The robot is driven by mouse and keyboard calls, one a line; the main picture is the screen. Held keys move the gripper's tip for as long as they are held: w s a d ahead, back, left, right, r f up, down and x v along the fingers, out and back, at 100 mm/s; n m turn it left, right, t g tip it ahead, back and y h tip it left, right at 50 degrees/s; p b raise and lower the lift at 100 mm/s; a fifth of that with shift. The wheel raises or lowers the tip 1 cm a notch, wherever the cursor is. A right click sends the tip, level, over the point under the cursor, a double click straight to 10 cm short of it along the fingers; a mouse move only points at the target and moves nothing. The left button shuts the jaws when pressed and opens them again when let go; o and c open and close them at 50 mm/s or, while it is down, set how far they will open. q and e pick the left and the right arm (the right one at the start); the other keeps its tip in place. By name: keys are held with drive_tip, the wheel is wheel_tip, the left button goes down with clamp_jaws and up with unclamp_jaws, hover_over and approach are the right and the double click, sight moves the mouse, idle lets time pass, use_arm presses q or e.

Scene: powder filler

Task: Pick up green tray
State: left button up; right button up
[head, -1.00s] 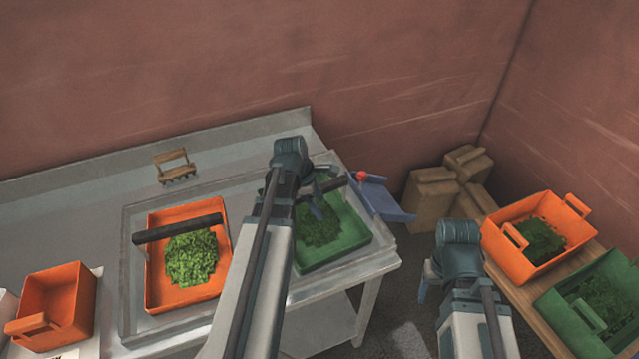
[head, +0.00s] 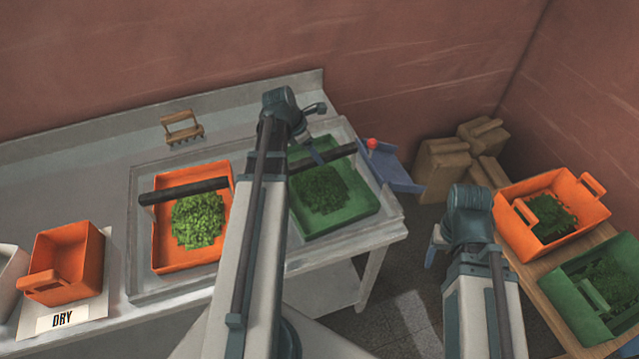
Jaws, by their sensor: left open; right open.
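A green tray (head: 358,213) of green leafy material sits at the right end of the metal table, within a clear-walled frame. A black bar (head: 335,154) crosses above its back part. My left gripper (head: 315,142) is open and empty over the tray's back left, near the bar; the arm hides the tray's left edge. I cannot tell if it touches the bar. A second green container (head: 572,316), also with green material, stands on the wooden bench at the right. My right gripper (head: 431,250) is open and empty between table and bench, mostly hidden by its own wrist.
An orange tray (head: 160,232) with leaves and another black bar lies left of my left arm. An orange bin (head: 70,265) stands by a DRY label.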

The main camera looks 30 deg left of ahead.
use_arm(q)
drive_tip(key=shift+b+x, duration=1.2)
drive_tip(key=shift+x, duration=0.7)
use_arm(e)
drive_tip(key=shift+f, duration=1.75)
drive_tip(key=shift+f, duration=0.1)
use_arm(q)
drive_tip(key=b+x, duration=0.5)
drive_tip(key=shift+w+a+f, duration=0.15)
drive_tip(key=shift+w+a, duration=0.05)
drive_tip(key=shift+a, duration=0.05)
use_arm(e)
wheel_tip(320, 180, down, 5)
drive_tip(key=shift+r, duration=0.2)
use_arm(q)
clamp_jaws()
